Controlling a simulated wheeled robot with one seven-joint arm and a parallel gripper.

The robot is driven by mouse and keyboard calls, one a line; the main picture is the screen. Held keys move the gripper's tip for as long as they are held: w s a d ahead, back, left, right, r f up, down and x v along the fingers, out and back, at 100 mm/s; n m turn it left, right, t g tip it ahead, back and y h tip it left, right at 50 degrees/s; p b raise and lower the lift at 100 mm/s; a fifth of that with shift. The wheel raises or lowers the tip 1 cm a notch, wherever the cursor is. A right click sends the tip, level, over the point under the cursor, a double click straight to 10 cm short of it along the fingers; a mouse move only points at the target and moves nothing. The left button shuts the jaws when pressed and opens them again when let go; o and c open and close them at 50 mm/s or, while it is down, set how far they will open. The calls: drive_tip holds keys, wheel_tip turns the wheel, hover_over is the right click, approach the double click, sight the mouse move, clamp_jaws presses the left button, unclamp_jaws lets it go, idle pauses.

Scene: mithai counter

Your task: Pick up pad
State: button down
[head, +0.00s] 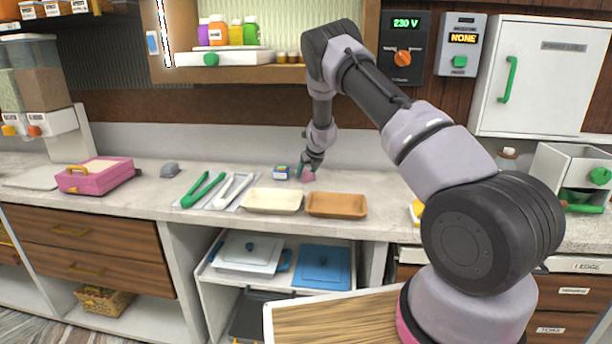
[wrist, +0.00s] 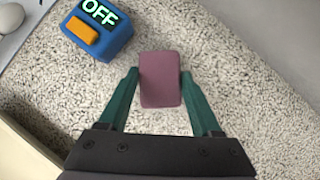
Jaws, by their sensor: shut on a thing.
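The pad (wrist: 160,80) is a small mauve-pink block with rounded edges. In the wrist view it stands between the two green fingers of my gripper (wrist: 160,90), which are shut on its sides. In the head view the pad (head: 309,174) is a small pink patch at my gripper (head: 306,172), low over the back of the counter. I cannot tell whether the pad still touches the counter.
A blue box (wrist: 98,28) reading OFF, with an orange switch, stands close by on the counter (wrist: 260,110). A cream tray (head: 272,201) and a brown tray (head: 336,205) lie in front. Green tongs (head: 203,190) lie to the left. The counter right of my gripper is clear.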

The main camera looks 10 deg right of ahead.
sight(306, 175)
drive_tip(key=shift+s+a+r, duration=0.1)
drive_tip(key=shift+s+r, duration=0.2)
drive_tip(key=r, duration=0.4)
drive_tip(key=s+r, duration=0.1)
drive_tip(key=r, duration=0.1)
drive_tip(key=shift+a+r, duration=0.2)
drive_tip(key=shift+r, duration=0.05)
drive_tip(key=s+a, duration=0.2)
drive_tip(key=s, duration=0.3)
drive_tip(key=s+a, duration=0.1)
drive_tip(key=s, duration=0.5)
drive_tip(key=s+a, duration=0.2)
drive_tip(key=s, duration=0.4)
drive_tip(key=shift+s+a, duration=0.25)
drive_tip(key=shift+a, duration=0.05)
